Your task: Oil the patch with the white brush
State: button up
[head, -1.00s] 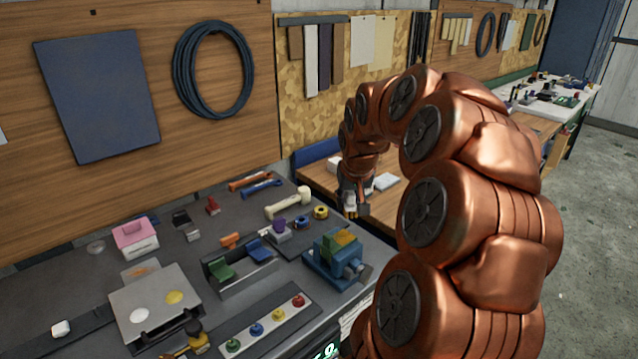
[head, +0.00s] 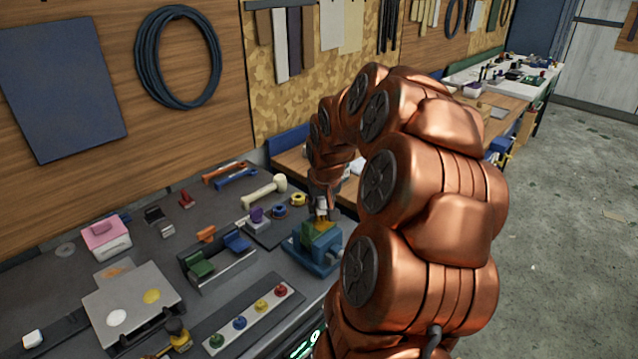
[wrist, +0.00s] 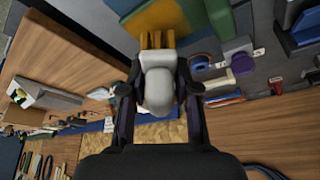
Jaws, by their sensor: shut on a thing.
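My gripper (head: 320,192) is shut on the white brush, whose pale rounded handle (wrist: 158,90) lies between the two fingers in the wrist view. The brush's yellow-tan bristles (wrist: 156,40) point to the top of the wrist view, toward a yellow patch (wrist: 155,18) on a green block (wrist: 195,15). The block sits in a blue vise (head: 316,254) on the bench. In the head view the brush (head: 321,207) is right above the block. I cannot tell whether the bristles touch the patch, which is mostly hidden there.
A dark bench holds a plate (head: 98,297) with white and yellow spots, a strip (head: 250,318) of coloured knobs, and a clamp (head: 218,262) with green and blue jaws.

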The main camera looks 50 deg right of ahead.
jog(key=shift+s+f, duration=0.1)
jog(key=shift+f, duration=0.6)
jog(key=shift+a+f+p, duration=0.1)
jog(key=shift+a+p, duration=0.2)
jog(key=shift+a, duration=0.75)
grip_shut()
jog(key=shift+r+p, duration=0.2)
jog(key=shift+p, duration=0.3)
jog(key=shift+d+f, duration=0.35)
jog(key=shift+d+b, duration=0.45)
jog(key=shift+d, duration=0.3)
jog(key=shift+r+p, duration=0.4)
jog(key=shift+r, duration=3.8)
